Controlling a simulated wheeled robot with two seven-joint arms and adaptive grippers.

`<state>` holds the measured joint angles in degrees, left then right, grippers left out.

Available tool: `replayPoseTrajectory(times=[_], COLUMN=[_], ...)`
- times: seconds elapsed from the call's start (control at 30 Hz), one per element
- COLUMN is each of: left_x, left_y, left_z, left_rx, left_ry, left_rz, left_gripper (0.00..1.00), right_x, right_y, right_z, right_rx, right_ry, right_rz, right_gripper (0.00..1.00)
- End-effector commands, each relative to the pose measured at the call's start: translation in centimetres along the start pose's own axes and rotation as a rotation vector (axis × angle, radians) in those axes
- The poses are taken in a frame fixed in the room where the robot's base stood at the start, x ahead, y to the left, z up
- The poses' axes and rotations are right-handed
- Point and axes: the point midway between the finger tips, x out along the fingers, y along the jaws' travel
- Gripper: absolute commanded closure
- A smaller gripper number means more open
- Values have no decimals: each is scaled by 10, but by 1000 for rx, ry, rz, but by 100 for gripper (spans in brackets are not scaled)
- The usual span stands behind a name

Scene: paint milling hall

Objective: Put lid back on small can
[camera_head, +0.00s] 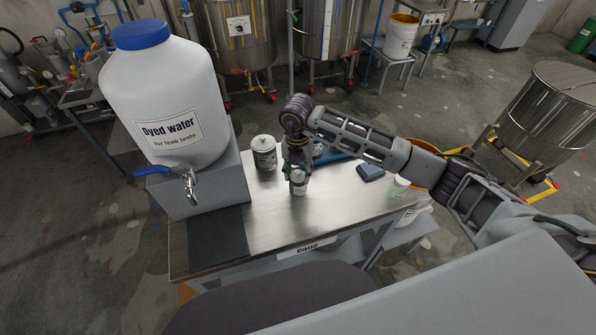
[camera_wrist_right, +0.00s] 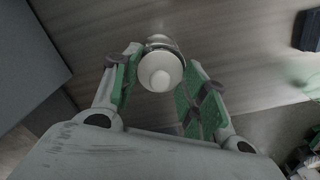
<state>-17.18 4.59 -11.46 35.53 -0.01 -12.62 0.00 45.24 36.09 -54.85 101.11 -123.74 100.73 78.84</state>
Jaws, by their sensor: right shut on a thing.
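The small can (camera_head: 298,188) stands upright on the steel table near its middle, below my right gripper (camera_head: 298,174). In the right wrist view, a round white lid with a knob (camera_wrist_right: 161,76) is between the green-padded fingers of my right gripper (camera_wrist_right: 163,68), which is shut on it. A grey rim of the can (camera_wrist_right: 160,41) shows just behind the lid. I cannot tell whether the lid is seated or a little above the rim. The fingers hide part of the can in the head view. My left gripper is not in view.
A larger lidded can (camera_head: 264,153) stands to the left on the table (camera_head: 275,225). A big dyed water container (camera_head: 165,95) with a tap is at the left, above a dark mat (camera_head: 217,238). A dark blue block (camera_head: 370,172) lies at the right. The table's front middle is clear.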

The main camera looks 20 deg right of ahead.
Motion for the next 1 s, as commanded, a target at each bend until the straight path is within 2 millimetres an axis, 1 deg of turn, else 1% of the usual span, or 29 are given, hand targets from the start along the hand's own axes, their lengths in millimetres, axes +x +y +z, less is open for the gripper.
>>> replayPoseTrajectory(times=[0.77,0.8,0.93,0.97,1.0], left_x=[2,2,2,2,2], left_y=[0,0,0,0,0], left_z=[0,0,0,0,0], left_rx=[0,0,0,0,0], left_ry=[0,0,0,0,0], left_rz=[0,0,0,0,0], left_gripper=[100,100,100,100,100], right_x=[0,0,0,0,0], right_y=[0,0,0,0,0], right_z=[0,0,0,0,0], right_rx=[0,0,0,0,0], right_ry=[0,0,0,0,0], right_rz=[0,0,0,0,0], right_gripper=[65,51,34,31,31])
